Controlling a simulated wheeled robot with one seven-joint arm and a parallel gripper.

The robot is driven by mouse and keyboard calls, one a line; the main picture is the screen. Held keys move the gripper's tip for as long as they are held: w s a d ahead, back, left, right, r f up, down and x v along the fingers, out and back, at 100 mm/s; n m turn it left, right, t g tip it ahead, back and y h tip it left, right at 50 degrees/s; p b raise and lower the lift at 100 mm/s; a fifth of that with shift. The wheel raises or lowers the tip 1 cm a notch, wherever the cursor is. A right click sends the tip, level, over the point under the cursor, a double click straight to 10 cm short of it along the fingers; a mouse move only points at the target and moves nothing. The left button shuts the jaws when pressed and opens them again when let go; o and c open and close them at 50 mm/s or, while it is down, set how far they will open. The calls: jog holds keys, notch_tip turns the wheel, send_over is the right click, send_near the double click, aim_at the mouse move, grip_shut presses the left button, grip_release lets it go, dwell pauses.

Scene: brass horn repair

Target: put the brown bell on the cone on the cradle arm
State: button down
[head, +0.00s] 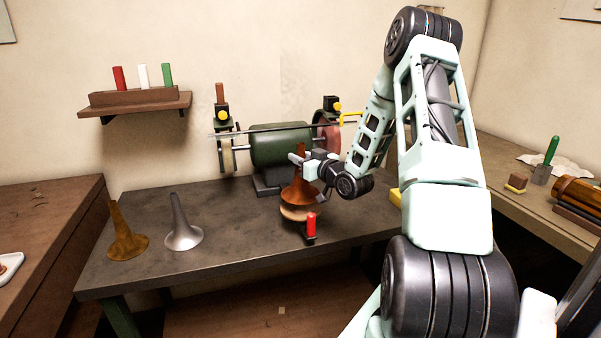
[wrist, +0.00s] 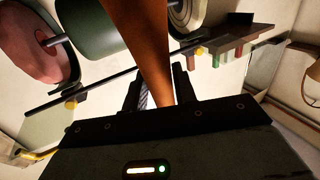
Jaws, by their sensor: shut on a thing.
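The brown bell (head: 299,193) is upright with its wide flare down, above the front part of the grey bench. My gripper (head: 308,163) is shut on its narrow stem from the right side. The stem also rises between the fingers in the wrist view (wrist: 150,45). Directly under the flare is a pale wooden round piece (head: 300,213), which seems part of the cradle arm, with a red handle (head: 311,222) in front. No cone shows; the bell may hide it. I cannot tell whether the flare touches the round piece.
A yellow-brown bell (head: 127,242) and a silver bell (head: 182,235) stand on the left of the bench (head: 230,240). A green grinder-like machine (head: 280,147) with a long rod is behind the brown bell. A wall shelf (head: 135,104) holds red, white and green sticks.

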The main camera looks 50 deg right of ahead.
jog(key=shift+f+p, duration=0.55)
jog(key=shift+f, duration=1.65)
jog(key=shift+f, duration=0.2)
jog(key=c, duration=1.1)
grip_release()
jog(key=shift+s+r, duration=0.15)
